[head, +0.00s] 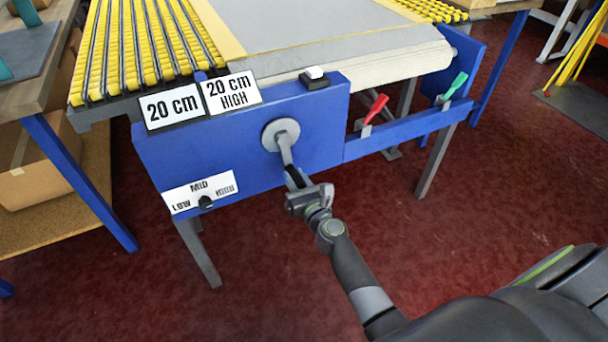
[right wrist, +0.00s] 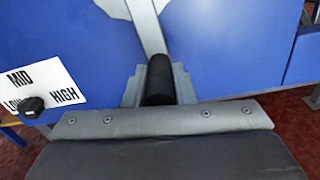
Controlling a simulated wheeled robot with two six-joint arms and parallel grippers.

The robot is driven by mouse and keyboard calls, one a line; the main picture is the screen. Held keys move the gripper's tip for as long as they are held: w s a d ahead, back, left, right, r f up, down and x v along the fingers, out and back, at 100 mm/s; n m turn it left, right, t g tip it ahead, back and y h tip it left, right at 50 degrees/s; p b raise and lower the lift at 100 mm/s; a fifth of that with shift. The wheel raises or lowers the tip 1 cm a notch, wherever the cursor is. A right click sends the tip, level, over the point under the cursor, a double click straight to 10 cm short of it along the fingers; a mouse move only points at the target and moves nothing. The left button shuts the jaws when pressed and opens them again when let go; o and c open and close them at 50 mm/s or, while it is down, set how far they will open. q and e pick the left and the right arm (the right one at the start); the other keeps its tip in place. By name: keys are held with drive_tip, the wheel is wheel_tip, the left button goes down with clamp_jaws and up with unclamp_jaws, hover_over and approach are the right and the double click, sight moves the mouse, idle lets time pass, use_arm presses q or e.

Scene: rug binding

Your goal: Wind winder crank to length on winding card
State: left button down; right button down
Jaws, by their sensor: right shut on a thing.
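The winder crank (head: 285,150) is a grey arm on a round hub on the front of a blue machine panel (head: 240,140). It points down and slightly right. My right gripper (head: 293,180) is shut on its black handle, which also shows between the fingers in the right wrist view (right wrist: 158,85). Two white cards sit on the panel's top edge: one reads 20 cm (head: 173,107), the other 20 cm HIGH (head: 231,92). A selector knob (head: 205,202) sits on a LOW, MID, HIGH plate (head: 200,190). My left gripper is not in view.
A red lever (head: 376,107) and a green lever (head: 456,85) stand on the blue rail to the right. A black box with a white button (head: 315,75) is on the panel top. A wooden bench (head: 35,70) is at left. Red floor in front is clear.

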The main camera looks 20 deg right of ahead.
drive_tip(key=shift+a+f+m, duration=0.15)
drive_tip(key=shift+a+m, duration=0.85)
drive_tip(key=c, duration=1.2)
unclamp_jaws()
drive_tip(key=shift+a, duration=0.15)
drive_tip(key=shift+r, duration=0.2)
drive_tip(key=shift+s, duration=0.15)
